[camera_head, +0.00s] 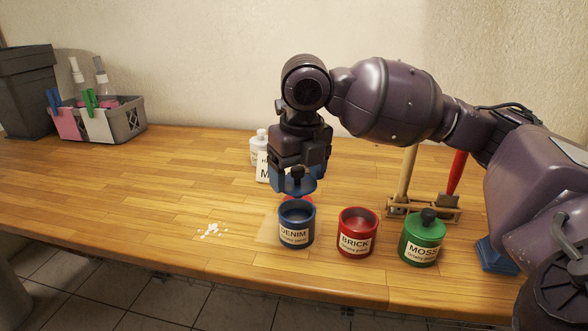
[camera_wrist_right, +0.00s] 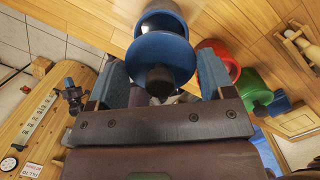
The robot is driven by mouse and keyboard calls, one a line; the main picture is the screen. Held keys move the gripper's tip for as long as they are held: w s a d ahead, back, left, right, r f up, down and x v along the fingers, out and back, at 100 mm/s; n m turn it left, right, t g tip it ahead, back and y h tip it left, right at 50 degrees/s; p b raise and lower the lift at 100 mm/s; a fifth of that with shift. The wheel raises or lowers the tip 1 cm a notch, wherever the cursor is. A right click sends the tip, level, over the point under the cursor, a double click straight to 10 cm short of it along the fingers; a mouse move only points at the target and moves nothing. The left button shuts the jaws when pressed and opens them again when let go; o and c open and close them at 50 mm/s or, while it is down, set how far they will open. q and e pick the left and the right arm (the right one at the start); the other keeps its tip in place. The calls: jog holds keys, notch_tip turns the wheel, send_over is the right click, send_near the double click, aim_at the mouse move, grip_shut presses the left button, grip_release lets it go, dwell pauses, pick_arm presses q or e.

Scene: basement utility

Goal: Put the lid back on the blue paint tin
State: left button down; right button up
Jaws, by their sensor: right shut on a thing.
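The blue paint tin (camera_head: 297,229), labelled DENIM, stands upright and open on the wooden bench. My right gripper (camera_head: 297,176) points down just above and slightly behind it. It is shut on the black knob of the blue lid (camera_head: 304,188), which hangs roughly level above the tin's back rim, apart from it. In the right wrist view the lid (camera_wrist_right: 158,54) and its knob (camera_wrist_right: 160,82) lie in front of the gripper, and the blue tin (camera_wrist_right: 162,17) shows partly behind the lid. My left gripper is out of view.
An open red tin (camera_head: 357,238) and a lidded green tin (camera_head: 420,244) stand to the right. A red disc (camera_head: 297,198) shows partly behind the blue tin. A white bottle (camera_head: 259,152), a card and a tool rack (camera_head: 447,214) stand behind. White spots (camera_head: 212,231) mark the clear left bench.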

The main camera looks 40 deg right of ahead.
notch_tip(320, 180, down, 3)
jog(key=shift+r+b, duration=0.1)
jog(key=shift+b, duration=0.65)
jog(key=shift+w+f, duration=0.1)
jog(key=shift+f, duration=0.65)
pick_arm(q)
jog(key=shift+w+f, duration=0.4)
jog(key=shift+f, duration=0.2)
pick_arm(e)
jog(key=shift+f, duration=0.15)
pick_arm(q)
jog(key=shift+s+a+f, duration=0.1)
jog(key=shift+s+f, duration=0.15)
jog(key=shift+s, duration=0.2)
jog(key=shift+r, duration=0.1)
